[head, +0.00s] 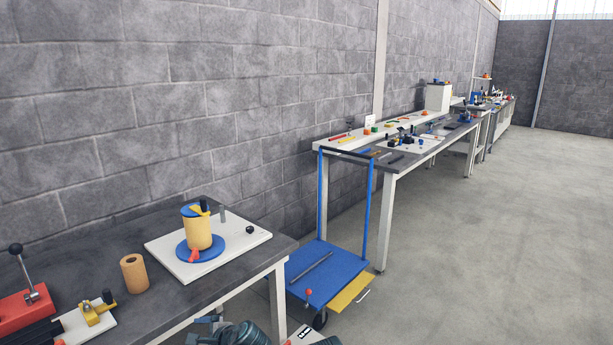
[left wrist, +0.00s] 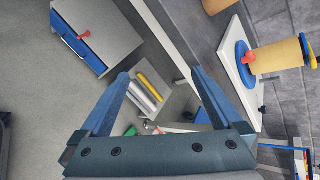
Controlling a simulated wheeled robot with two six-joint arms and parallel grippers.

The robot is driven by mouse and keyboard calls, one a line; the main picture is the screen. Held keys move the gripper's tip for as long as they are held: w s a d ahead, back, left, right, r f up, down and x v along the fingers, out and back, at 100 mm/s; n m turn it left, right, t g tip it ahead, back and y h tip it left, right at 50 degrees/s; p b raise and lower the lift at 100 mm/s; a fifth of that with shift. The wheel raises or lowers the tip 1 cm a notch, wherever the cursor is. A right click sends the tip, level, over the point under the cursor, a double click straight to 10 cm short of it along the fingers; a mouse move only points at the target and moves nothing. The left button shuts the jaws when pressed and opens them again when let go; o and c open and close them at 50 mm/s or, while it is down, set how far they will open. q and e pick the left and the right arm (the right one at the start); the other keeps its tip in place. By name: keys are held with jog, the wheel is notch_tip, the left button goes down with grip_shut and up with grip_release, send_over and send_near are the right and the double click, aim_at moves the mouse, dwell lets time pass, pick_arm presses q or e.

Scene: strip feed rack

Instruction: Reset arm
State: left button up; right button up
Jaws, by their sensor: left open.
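My left gripper (left wrist: 160,75) is open in the left wrist view, its two blue-grey fingers spread wide with nothing between the tips. Beyond and below the fingers, yellow and white bars (left wrist: 150,82) lie on a light surface, apart from the gripper. In the head view, a dark teal part of my own arm shows at the bottom edge; the fingers cannot be made out clearly there. My right gripper is not in view.
A dark table (head: 110,230) on the left bears a white board (head: 232,258) with a tan spool (head: 197,235). A blue cart (head: 335,263) stands beyond it, before long benches. Open floor lies right. A grey cabinet (left wrist: 112,32) shows in the wrist view.

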pick_arm(q)
jog(key=s+d+r+n+g+h+p, duration=0.1)
jog(key=s+d+n+g+h+p, duration=0.2)
jog(key=s+d, duration=0.4)
jog(key=s+d+r+n+g+h+p, duration=0.2)
jog(key=s+d+n+h+p, duration=0.3)
jog(key=d, duration=0.8)
jog(key=shift+s+n+g+p, duration=0.7)
jog(key=shift+s+n+p, duration=0.3)
jog(key=shift+s+p, duration=0.15)
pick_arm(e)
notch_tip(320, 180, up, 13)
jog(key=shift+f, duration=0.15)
pick_arm(q)
jog(key=shift+r, duration=0.1)
